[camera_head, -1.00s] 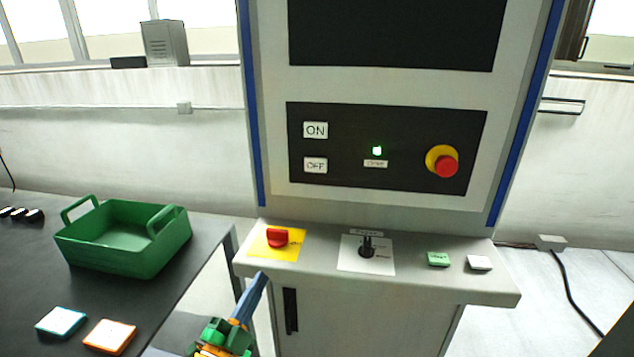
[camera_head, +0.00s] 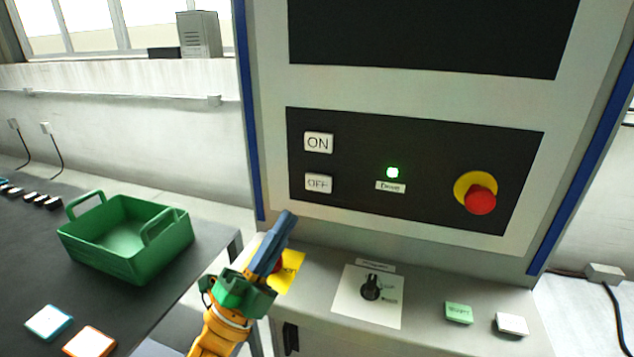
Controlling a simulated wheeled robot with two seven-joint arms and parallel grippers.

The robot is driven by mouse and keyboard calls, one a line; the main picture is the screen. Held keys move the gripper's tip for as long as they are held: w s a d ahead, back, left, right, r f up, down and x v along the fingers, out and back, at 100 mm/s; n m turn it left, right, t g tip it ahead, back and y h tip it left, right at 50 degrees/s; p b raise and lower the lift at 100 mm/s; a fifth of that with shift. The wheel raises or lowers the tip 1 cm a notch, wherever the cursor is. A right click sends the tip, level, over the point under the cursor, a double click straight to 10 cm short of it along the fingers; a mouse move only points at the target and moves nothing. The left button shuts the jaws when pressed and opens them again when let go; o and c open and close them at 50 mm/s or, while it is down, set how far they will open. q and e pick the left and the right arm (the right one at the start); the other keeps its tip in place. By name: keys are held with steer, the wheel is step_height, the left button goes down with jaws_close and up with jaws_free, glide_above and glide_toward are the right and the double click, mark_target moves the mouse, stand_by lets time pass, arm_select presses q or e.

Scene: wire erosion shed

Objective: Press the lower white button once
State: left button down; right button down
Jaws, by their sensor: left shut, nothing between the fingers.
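The lower white button, marked OFF (camera_head: 318,183), is on the black panel (camera_head: 430,200) of the machine, below the white ON button (camera_head: 318,142). My left gripper (camera_head: 288,220) comes up from the bottom with its blue fingers shut and empty. Its tips show just below and left of the OFF button in the picture and look apart from it. The gripper hides most of the red knob (camera_head: 279,266) on its yellow plate. My right gripper is not in view.
A red emergency stop (camera_head: 480,200) and a lit green lamp (camera_head: 392,173) are on the same panel. The ledge below bears a black rotary switch (camera_head: 370,287), a green button (camera_head: 458,313) and a white button (camera_head: 512,324). A green basket (camera_head: 125,240) stands on the left table.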

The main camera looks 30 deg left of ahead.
arm_select(q)
steer(key=b, duration=0.2)
glide_toward(319, 177)
steer(key=s+d+r+x, duration=0.1)
steer(key=x, duration=0.4)
steer(key=shift+w+a, duration=0.15)
steer(key=shift+w, duration=0.05)
stand_by(1.3)
steer(key=shift+w+a, duration=0.1)
steer(key=shift+w, duration=0.3)
steer(key=shift+w+a+b, duration=0.1)
steer(key=shift+w+b, duration=0.2)
steer(key=shift+w, duration=0.05)
stand_by(0.7)
steer(key=shift+s+y, duration=0.15)
steer(key=shift+y, duration=0.15)
steer(key=shift+s+p, duration=0.3)
steer(key=shift+s, duration=0.35)
